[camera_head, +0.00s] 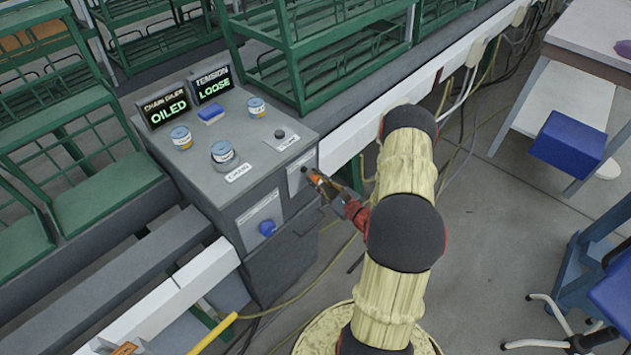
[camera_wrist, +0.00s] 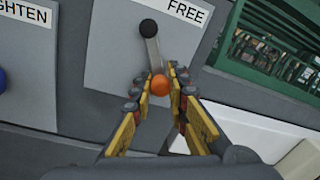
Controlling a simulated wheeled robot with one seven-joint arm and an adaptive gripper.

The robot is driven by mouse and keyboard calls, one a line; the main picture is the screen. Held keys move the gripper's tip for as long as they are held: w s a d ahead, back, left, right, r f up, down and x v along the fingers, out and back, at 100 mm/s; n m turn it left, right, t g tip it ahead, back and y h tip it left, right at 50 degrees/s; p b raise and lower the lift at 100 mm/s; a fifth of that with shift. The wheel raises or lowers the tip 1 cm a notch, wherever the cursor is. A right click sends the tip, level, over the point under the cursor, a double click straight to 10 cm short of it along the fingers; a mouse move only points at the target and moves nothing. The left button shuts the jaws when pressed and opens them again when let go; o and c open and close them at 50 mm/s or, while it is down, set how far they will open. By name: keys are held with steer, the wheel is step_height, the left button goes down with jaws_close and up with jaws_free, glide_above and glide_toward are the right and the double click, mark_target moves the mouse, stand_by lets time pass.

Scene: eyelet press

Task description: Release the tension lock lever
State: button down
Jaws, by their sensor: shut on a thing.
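The tension lock lever (camera_wrist: 154,55) is a thin metal bar on a light grey plate (camera_wrist: 108,55) on the cabinet's side. In the wrist view its black end is at the top and its orange knob (camera_wrist: 160,85) is at the bottom. My gripper (camera_wrist: 160,90) is shut on the orange knob, with a yellow-padded finger on either side. A "FREE" label (camera_wrist: 185,12) sits to the upper right of the lever. In the head view my gripper (camera_head: 322,184) is at the cabinet's right-hand face, and the lever is mostly hidden there.
A blue knob (camera_head: 267,228) sits on a plate left of my gripper. Green racks (camera_head: 300,50) stand behind. Open floor (camera_head: 480,220) lies to the right.

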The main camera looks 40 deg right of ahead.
steer(key=shift+d+r, duration=0.1)
steer(key=c, duration=1.8)
jaws_free()
steer(key=shift+o, duration=0.4)
steer(key=s, duration=1.2)
